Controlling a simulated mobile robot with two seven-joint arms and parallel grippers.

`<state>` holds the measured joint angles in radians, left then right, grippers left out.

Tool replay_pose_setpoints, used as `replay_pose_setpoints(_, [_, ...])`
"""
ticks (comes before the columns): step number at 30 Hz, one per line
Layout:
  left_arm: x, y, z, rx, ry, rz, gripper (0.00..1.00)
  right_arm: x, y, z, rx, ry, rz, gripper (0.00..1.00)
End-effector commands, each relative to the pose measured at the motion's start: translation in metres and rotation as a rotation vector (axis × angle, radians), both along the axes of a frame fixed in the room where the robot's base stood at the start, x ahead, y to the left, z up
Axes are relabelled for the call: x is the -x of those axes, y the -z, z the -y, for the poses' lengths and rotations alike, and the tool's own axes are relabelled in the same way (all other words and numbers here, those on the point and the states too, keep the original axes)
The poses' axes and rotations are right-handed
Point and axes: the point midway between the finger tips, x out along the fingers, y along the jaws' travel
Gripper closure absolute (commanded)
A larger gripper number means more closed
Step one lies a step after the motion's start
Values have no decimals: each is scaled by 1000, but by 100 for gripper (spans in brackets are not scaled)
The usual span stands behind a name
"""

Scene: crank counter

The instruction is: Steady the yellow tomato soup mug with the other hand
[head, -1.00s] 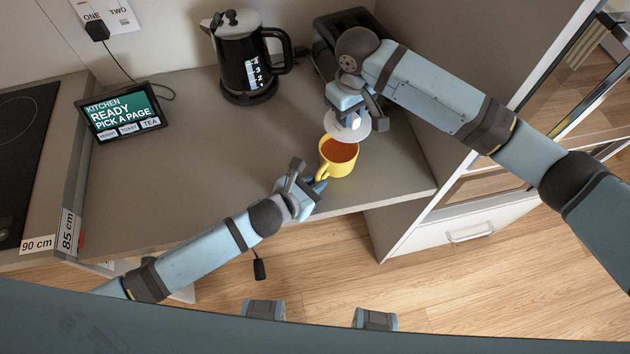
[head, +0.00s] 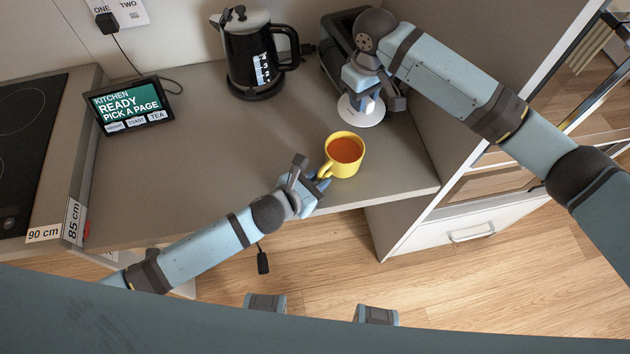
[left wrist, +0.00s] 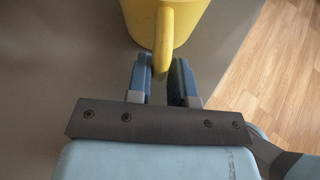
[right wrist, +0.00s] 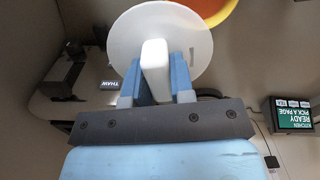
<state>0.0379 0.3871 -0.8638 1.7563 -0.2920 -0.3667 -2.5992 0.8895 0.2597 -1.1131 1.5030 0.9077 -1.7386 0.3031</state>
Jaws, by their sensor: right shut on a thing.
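The yellow mug (head: 345,168), filled with orange-red soup, stands upright on the counter near its front edge. Its handle points toward my left gripper (head: 322,180). In the left wrist view the mug (left wrist: 190,20) is ahead, and its handle (left wrist: 163,45) reaches down between the open fingertips of my left gripper (left wrist: 160,75); I cannot tell whether they touch it. My right gripper (head: 376,100) is shut on the upright white grip of a white disc (head: 360,112), behind the mug. The right wrist view shows this grip (right wrist: 155,70) between the fingers of my right gripper (right wrist: 157,75).
A black kettle (head: 253,65) stands at the back, and a dark appliance (head: 335,55) is beside the cabinet wall, behind my right arm. A tablet screen (head: 130,105) and a hob (head: 30,150) are at the left. The counter's middle (head: 220,150) is clear.

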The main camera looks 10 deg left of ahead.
Motion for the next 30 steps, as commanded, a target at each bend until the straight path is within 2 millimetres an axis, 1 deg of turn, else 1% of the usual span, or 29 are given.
replay_pose_setpoints(1, [0, -5, 0, 1, 0, 1, 67, -17, -21, 11, 0, 25, 33, 100])
replay_pose_setpoints(2, [0, -5, 0, 1, 0, 1, 60, -17, -21, 11, 0, 25, 33, 100])
replay_pose_setpoints(3, [0, -5, 0, 1, 0, 1, 56, -17, -21, 11, 0, 25, 33, 100])
replay_pose_setpoints(11, [0, -5, 0, 0, 0, 0, 56, -17, -21, 11, 1, 25, 33, 100])
replay_pose_setpoints(14, [4, -6, -3, -1, 0, 1, 56, -17, -22, 11, 1, 26, 33, 100])
replay_pose_setpoints(17, [14, -10, -10, -1, 0, 2, 56, -18, -22, 11, 1, 26, 33, 100])
replay_pose_setpoints(25, [47, -27, -35, 4, 1, 10, 56, -18, -21, 11, 1, 26, 33, 100])
replay_pose_setpoints(30, [62, -35, -46, 5, 1, 14, 56, -18, -21, 11, 1, 26, 33, 100])
